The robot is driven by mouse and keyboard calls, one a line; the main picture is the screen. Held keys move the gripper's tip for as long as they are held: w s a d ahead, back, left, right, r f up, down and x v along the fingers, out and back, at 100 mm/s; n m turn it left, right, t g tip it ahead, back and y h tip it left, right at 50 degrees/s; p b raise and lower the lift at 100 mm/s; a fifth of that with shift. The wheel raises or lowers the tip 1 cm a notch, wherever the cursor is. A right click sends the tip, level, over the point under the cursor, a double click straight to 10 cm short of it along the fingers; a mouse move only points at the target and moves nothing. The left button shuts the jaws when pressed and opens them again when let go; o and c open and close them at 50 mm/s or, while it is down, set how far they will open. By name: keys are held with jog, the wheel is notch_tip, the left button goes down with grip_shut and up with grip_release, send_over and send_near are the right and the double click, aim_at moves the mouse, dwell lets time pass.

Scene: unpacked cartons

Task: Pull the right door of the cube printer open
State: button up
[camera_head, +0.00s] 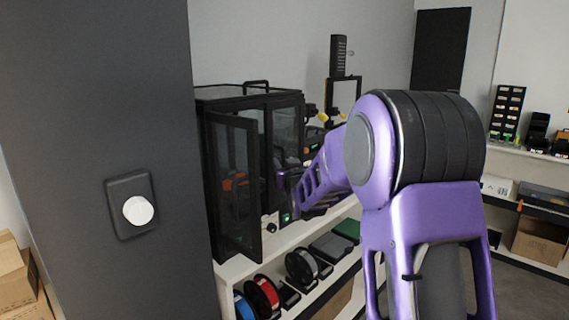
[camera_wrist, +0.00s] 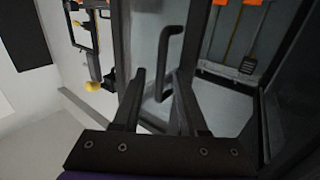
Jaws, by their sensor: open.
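The cube printer (camera_head: 250,97) is a black-framed box with glass panes on the shelf top in the head view. Its left door (camera_head: 235,190) stands swung out. The right door (camera_head: 285,128) looks shut, and my arm partly covers its lower part. In the wrist view a dark bent bar handle (camera_wrist: 171,55) stands before a grey pane of the door (camera_wrist: 147,35). My gripper (camera_wrist: 160,85) is open, with one finger on each side of the handle's lower end. I cannot tell whether they touch it. In the head view my gripper (camera_head: 286,190) is at the printer's front, partly hidden.
Filament spools (camera_head: 264,292) lie on the lower shelf. A dark wall panel with a white knob (camera_head: 138,210) fills the left. A smaller open-frame printer (camera_head: 343,95) stands beyond the cube printer. The open left door juts out beside my gripper.

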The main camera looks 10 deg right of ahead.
grip_shut()
dwell(1.4)
